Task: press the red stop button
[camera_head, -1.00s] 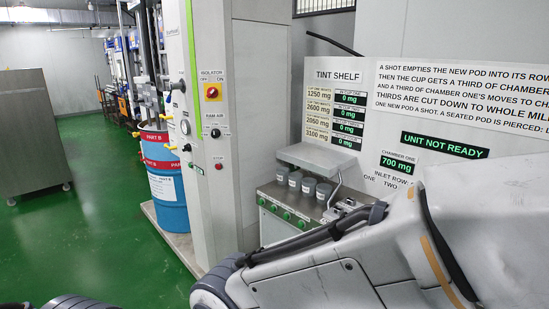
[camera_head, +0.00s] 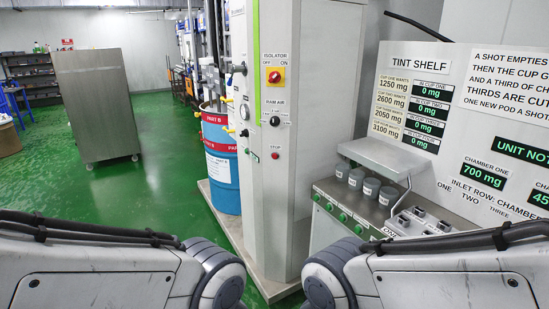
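The red stop button (camera_head: 275,156) is small and sits low on the front of the tall grey cabinet (camera_head: 286,205), under a STOP label. Above it on the same face are the RAM AIR knob (camera_head: 275,121) and the red ISOLATOR switch (camera_head: 274,77) on a yellow plate. Both of my arms show at the bottom of the view, one from each side, well apart from the button in the picture. My grippers are outside the frame.
A blue and red drum (camera_head: 220,160) stands left of the cabinet on a low base. The tint shelf bench (camera_head: 345,215) with grey cups (camera_head: 371,188) and green buttons is at right. A steel cabinet (camera_head: 97,105) stands back left. Green floor (camera_head: 165,185) is open between.

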